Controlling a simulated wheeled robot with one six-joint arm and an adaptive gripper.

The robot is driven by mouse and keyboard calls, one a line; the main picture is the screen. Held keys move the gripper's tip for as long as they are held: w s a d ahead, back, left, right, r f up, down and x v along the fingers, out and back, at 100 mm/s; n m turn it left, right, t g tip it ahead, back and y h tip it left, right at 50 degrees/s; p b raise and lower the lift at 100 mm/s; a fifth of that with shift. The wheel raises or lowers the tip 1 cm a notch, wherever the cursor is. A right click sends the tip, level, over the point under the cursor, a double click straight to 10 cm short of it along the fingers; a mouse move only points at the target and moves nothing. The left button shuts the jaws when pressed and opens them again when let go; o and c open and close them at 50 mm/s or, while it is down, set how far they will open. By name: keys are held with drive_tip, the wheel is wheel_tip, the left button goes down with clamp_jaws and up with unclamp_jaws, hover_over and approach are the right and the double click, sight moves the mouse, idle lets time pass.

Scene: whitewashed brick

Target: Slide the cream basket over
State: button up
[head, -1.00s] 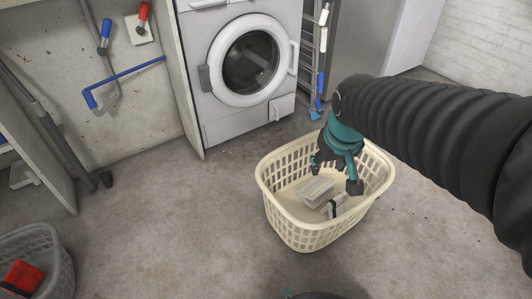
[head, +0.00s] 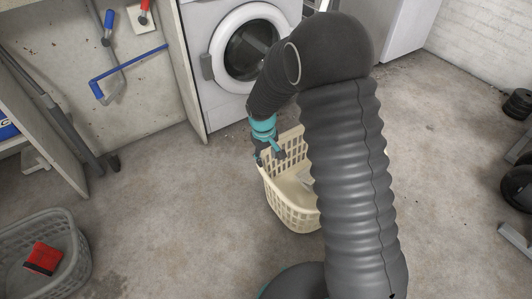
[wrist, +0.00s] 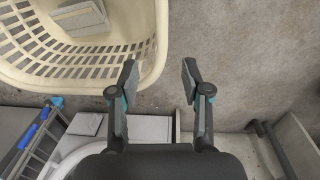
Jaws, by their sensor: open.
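The cream basket (head: 283,205) stands upright on the concrete floor in front of the washing machine. My arm hides its right part in the head view. A pale grey boxy item (head: 306,176) lies inside it; the wrist view shows it too (wrist: 80,18). My gripper (head: 269,157) is at the basket's left rim, pointing down, open and empty. In the wrist view, the curved end of the basket's rim (wrist: 80,79) lies between the fingers of my gripper (wrist: 159,76) in the picture. I cannot tell whether the fingers touch the rim.
A washing machine (head: 221,100) stands behind the basket. A grey basket (head: 78,262) holding a red item (head: 44,258) stands at the lower left. Black weights (head: 518,104) lie at the far right. The floor left of the cream basket (head: 180,190) is clear.

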sight(268, 178)
drive_tip(key=shift+a+f, duration=0.15)
drive_tip(key=shift+f, duration=0.1)
drive_tip(key=f, duration=0.9)
drive_tip(key=d+f, duration=0.1)
drive_tip(key=f, duration=0.3)
drive_tip(key=shift+w+f, duration=0.4)
clamp_jaws()
